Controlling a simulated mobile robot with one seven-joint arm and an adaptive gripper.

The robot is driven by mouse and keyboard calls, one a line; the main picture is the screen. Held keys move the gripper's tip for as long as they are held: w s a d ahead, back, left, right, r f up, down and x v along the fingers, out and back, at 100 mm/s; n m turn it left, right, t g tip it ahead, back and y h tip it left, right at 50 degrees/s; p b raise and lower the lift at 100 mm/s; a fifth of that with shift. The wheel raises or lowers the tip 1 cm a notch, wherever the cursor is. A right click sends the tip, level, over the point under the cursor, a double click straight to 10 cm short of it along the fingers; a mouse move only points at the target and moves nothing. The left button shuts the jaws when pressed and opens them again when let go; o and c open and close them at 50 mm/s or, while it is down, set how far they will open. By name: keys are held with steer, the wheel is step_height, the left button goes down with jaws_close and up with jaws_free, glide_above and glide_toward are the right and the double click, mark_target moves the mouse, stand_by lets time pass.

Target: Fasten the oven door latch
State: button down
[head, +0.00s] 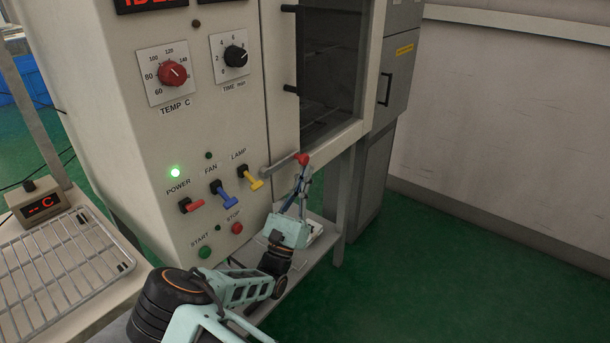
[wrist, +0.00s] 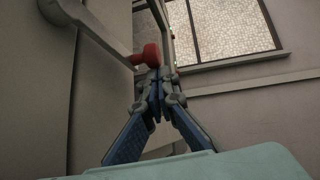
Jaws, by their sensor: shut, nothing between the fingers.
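The oven door latch is a grey lever (head: 281,166) with a red knob (head: 302,159) at its right end, on the oven front below the door window. It lies tilted, rising slightly to the right. In the wrist view the lever (wrist: 92,24) comes in from the upper left and ends in the red knob (wrist: 147,55). My gripper (head: 304,176) is shut and empty, with its fingertips just below the knob. In the wrist view the fingertips (wrist: 158,76) are close by the knob; I cannot tell if they touch. The oven door (head: 332,62) shows a dark window and looks closed.
The oven panel (head: 149,135) has a TEMP dial (head: 172,73), a TIME dial (head: 236,56), and POWER, FAN and LAMP switches left of the latch. A wire rack (head: 60,262) lies at the left. The green floor at the right is clear.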

steer(key=s+f+b, duration=0.2)
steer(key=s+f, duration=0.1)
steer(key=f, duration=1)
steer(key=shift+d+f, duration=0.15)
steer(key=shift+f, duration=0.25)
